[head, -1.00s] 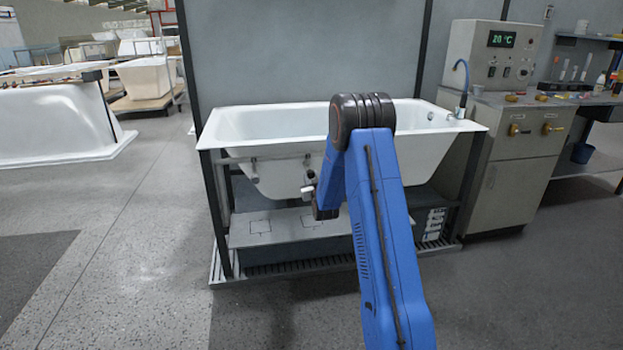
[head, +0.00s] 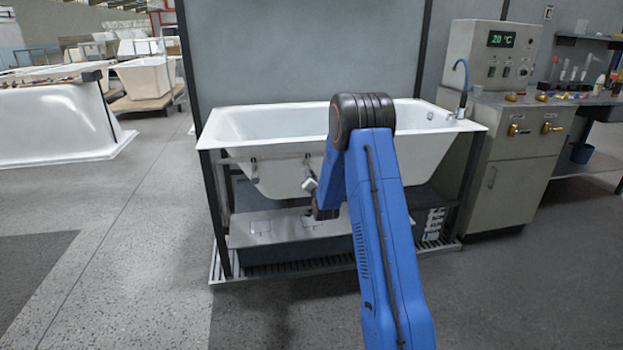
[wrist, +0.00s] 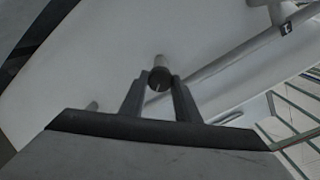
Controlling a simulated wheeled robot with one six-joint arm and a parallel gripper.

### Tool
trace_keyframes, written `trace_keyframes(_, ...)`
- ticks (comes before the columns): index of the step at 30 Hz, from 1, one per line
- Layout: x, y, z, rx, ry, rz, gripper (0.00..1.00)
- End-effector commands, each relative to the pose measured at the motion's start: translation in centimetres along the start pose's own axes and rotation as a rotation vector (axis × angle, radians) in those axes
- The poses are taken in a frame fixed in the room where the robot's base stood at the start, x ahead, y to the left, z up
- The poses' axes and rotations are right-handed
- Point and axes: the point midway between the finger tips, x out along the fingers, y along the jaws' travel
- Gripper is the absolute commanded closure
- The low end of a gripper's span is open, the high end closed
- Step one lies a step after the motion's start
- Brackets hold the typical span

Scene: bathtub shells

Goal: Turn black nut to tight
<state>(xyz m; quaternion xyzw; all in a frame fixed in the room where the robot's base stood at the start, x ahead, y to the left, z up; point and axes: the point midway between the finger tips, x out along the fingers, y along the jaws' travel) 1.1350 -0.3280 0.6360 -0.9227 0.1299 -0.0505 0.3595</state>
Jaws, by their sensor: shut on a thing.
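The black nut (wrist: 157,80) is a small dark round piece with a pale line on its face, at the end of a short grey stem (wrist: 160,62). It sits under the white tub in the wrist view. My gripper (wrist: 159,84) has its two fingers shut on the nut, one on each side. In the head view my gripper (head: 310,184) is small, in front of the tub's underside, and the nut cannot be made out there. The white bathtub (head: 270,120) rests in a dark frame.
A grey pipe (wrist: 225,62) runs slanting beside the nut in the wrist view. A frame post (head: 217,215) stands at the left of the tub. A grey cabinet (head: 510,175) with a display stands at the right. Open floor (head: 120,220) lies at the left.

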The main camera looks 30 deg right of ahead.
Motion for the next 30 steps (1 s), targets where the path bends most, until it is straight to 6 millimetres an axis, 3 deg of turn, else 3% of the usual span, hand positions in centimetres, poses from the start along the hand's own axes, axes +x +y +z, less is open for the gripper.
trace_keyframes(15,-0.01,0.17,-0.02,0.439,0.001,0.001,0.93)
trace_keyframes(30,-0.02,0.25,0.00,0.614,0.001,0.002,0.93)
